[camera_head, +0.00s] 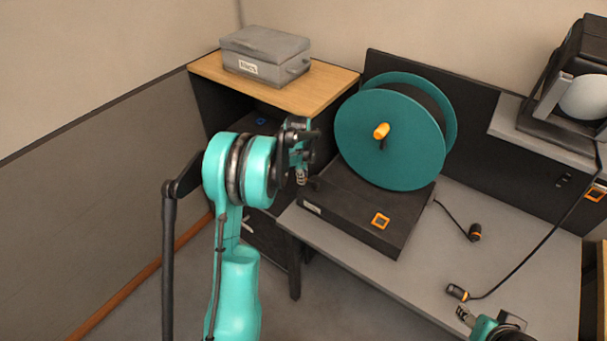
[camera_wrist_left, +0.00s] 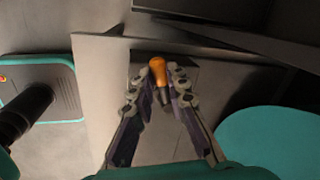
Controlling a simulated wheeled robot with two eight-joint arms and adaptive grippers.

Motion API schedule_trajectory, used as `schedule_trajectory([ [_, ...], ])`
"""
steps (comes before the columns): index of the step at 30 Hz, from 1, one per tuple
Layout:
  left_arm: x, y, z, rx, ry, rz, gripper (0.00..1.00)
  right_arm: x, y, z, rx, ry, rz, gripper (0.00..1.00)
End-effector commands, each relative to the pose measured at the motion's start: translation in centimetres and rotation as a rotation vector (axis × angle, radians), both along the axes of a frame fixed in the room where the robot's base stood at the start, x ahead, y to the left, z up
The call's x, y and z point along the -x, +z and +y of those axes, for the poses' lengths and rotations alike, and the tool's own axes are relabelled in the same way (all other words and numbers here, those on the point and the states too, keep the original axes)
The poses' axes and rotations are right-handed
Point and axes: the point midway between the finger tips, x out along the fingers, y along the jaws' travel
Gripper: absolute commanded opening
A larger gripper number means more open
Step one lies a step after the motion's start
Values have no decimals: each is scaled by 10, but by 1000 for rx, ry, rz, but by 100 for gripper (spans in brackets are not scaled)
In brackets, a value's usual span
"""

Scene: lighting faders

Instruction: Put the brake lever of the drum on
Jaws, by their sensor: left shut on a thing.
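The drum (camera_head: 388,140) is a large teal reel with an orange crank knob (camera_head: 381,130), standing on a black base (camera_head: 350,212). My left gripper (camera_head: 302,178) is at the left end of this base, low beside the drum. In the left wrist view, my left gripper (camera_wrist_left: 160,88) is shut on the orange-handled brake lever (camera_wrist_left: 158,66), which lies between its fingers. In the head view the lever is hidden by the gripper. The teal drum edge (camera_wrist_left: 270,140) shows at the right of the wrist view. My right gripper (camera_head: 465,316) is at the bottom right, partly cut off.
The drum base stands on a grey desk (camera_head: 500,245). A black cable with two plugs lies on it, one plug (camera_head: 457,292) close to my right gripper. A grey box (camera_head: 264,55) sits on a wooden top behind. A lamp unit (camera_head: 575,85) stands at right.

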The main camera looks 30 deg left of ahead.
Motion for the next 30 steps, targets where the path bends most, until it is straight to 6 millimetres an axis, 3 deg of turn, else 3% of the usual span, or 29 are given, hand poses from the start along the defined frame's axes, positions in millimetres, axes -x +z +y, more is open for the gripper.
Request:
schedule_trajectory([
  [30,30,0,-35,0,943,1,0,0,-4,0,0,0,0,51],
])
